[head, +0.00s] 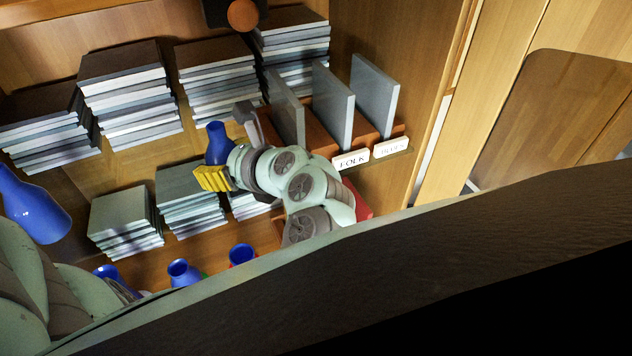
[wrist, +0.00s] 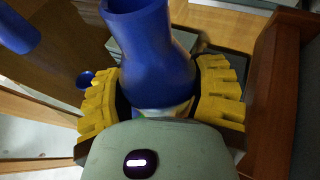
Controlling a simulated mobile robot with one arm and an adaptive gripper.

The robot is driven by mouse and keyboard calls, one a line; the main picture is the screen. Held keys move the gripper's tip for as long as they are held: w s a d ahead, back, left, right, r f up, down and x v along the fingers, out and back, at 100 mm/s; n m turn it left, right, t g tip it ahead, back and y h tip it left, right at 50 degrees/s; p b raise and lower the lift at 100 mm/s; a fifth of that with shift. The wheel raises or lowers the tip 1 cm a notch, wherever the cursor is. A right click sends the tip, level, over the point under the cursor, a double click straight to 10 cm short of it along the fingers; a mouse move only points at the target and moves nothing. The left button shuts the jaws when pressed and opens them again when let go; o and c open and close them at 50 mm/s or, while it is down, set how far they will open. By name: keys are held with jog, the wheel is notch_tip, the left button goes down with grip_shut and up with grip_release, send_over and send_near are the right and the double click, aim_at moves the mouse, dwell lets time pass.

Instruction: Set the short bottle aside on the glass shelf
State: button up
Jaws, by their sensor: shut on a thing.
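My gripper (head: 212,178) has yellow fingers and is in front of the shelving in the head view. In the wrist view my gripper (wrist: 162,98) is shut on a blue bottle (wrist: 150,50), one finger on each side of its body. The held bottle (head: 217,143) also shows in the head view, just above the yellow fingers. Its lower end is hidden behind the gripper housing in the wrist view. I cannot tell from its look alone whether it is the short one. No surface is clearly recognisable as the glass shelf.
Stacks of grey-edged flat items (head: 125,95) fill the shelving. Upright grey panels (head: 333,105) stand in a brown rack beside FOLK (head: 351,160) and BLUES labels. Other blue bottles stand low (head: 183,272), and a larger one is at left (head: 35,208). A wooden wall is at right.

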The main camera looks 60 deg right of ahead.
jog(key=shift+s+d, duration=0.1)
dwell(0.3)
jog(key=o, duration=1)
jog(key=shift+f, duration=0.1)
jog(key=shift+o, duration=0.2)
jog(key=p+v, duration=1.1)
jog(key=v, duration=0.1)
